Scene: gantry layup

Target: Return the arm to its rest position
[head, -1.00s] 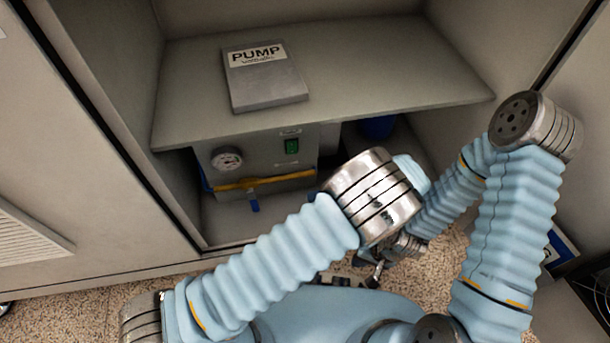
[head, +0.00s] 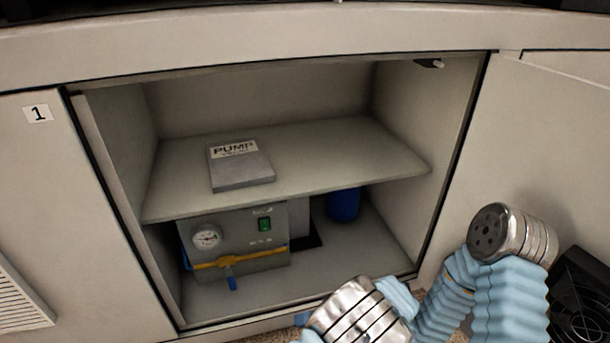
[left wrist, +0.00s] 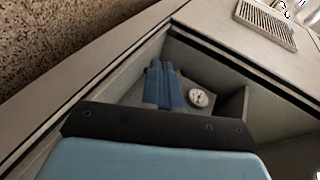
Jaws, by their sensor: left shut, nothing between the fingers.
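My left gripper (left wrist: 162,85) shows in the left wrist view as two blue fingers side by side, shut with nothing between them. Beyond them are the open cabinet and the pump's round gauge (left wrist: 198,97). In the head view my arm links, pale blue sleeves and metal joints, fill the lower right, in front of the cabinet's lower right corner. I cannot make out the left fingertips there. My right gripper cannot be made out in either view.
The open cabinet holds a shelf (head: 330,160) with a grey PUMP binder (head: 240,166) lying on it. Below stand a grey pump unit (head: 235,232) with a yellow valve handle (head: 245,261) and a blue container (head: 343,204). A black fan-like unit (head: 580,305) is at the lower right.

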